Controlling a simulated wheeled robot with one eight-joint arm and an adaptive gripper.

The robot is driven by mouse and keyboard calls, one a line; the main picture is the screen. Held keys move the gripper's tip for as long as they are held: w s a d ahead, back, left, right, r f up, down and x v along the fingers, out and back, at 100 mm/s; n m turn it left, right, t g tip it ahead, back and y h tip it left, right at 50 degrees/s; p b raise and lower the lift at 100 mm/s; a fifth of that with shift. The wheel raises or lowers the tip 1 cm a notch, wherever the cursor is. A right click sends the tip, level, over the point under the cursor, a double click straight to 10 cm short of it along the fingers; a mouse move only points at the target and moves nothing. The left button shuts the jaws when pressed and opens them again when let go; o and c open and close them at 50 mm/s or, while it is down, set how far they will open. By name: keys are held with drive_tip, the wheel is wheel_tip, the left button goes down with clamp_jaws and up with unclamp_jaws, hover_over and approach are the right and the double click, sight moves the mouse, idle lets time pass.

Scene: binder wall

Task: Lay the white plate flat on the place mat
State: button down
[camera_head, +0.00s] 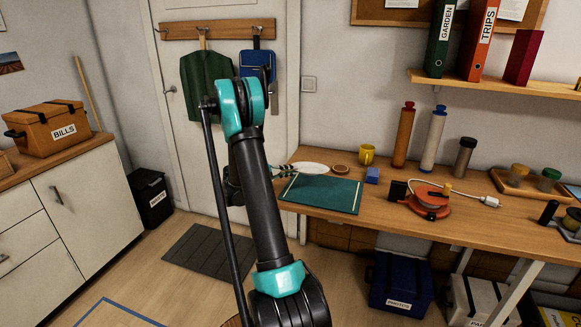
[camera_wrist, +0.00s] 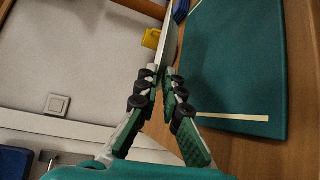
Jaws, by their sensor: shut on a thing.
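The white plate (camera_head: 312,168) is near the back left of the table, roughly level, by the back edge of the green place mat (camera_head: 322,195). My gripper (camera_head: 284,168) is at the plate's left rim. In the wrist view my gripper (camera_wrist: 164,77) is shut on the rim of the plate (camera_wrist: 168,42), which shows almost edge-on. The mat (camera_wrist: 240,70) lies flat to the right there, with pale strips along its edges. Whether the plate touches the table is not clear. My arm covers the area left of the mat in the head view.
An orange cable reel (camera_head: 428,203) lies farther right. The wall is close behind the table (camera_head: 390,225). The mat's visible surface is clear.

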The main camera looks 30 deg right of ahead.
drive_tip(key=shift+f, duration=2.6)
drive_tip(key=c, duration=1.6)
unclamp_jaws()
drive_tip(key=a+y, duration=0.1)
drive_tip(key=a, duration=0.2)
drive_tip(key=a+y, duration=0.2)
drive_tip(key=a, duration=0.2)
drive_tip(key=shift+w, duration=0.15)
